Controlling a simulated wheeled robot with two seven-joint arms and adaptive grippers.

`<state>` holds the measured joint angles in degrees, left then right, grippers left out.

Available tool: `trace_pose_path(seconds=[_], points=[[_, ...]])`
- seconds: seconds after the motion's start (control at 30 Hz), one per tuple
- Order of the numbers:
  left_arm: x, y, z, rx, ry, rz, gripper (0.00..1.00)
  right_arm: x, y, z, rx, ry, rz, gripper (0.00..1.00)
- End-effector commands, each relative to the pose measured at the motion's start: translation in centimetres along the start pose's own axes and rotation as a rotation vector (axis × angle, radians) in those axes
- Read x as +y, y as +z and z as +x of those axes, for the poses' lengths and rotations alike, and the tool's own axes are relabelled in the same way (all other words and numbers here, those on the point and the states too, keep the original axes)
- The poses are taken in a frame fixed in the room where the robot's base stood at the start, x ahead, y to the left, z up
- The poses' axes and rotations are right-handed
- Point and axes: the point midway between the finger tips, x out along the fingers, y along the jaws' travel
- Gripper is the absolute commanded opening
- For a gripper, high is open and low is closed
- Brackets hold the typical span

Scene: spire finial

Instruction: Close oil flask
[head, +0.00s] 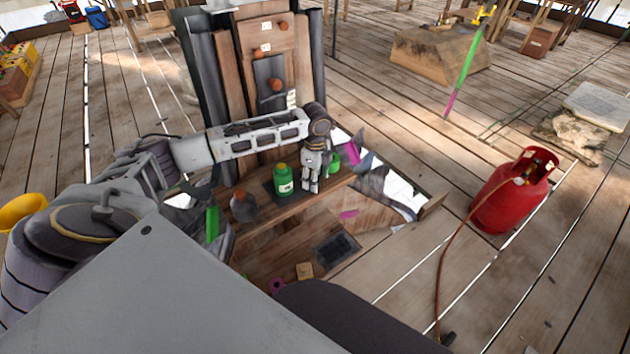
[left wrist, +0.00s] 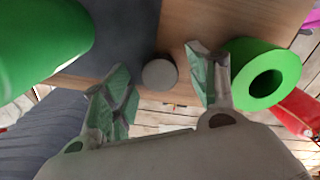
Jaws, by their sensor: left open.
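A green flask (head: 284,181) with a pale label stands upright on a dark mat on the wooden bench. Part of a green body, seemingly this flask, fills the upper left of the left wrist view (left wrist: 38,42). My left gripper (head: 311,186) points down just right of it. The fingers are open, and a small grey round piece (left wrist: 160,74) shows between them, apparently not gripped. A green round vessel with a dark open hole (left wrist: 284,76) is right of the fingers. A green thing partly hidden behind my gripper (head: 335,166) seems to be that vessel.
An upright plank board (head: 235,90) with brown knobs stands behind the bench (head: 300,204). A grey rounded item (head: 243,208) sits left of the flask. A red gas cylinder (head: 508,195) with a hose stands on the floor to the right. Floor beyond the bench is mostly open.

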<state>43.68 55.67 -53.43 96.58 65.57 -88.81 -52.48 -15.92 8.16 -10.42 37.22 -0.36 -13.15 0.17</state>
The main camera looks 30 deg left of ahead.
Motion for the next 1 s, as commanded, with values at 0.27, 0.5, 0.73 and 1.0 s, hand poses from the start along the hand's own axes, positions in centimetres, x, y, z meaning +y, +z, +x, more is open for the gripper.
trace_pose_path(seconds=[0.27, 0.5, 0.73, 1.0], points=[[0.0, 0.0, 0.0, 0.0, 0.0, 0.0, 0.32, 1.3, 0.5, 0.0, -0.006, 0.013, -0.006, 0.4], [0.0, 0.0, 0.0, 0.0, 0.0, 0.0, 0.24, 1.5, 0.6, 0.0, -0.007, 0.015, -0.007, 0.4], [0.0, 0.0, -0.2, 0.0, 0.0, 0.0, 0.23, 0.7, 0.4, 0.0, -0.005, 0.007, -0.004, 0.4], [-0.1, 0.0, -2.2, 0.001, -0.002, -0.001, 0.23, -0.2, 0.3, -0.1, -0.003, -0.002, 0.0, 0.4]])
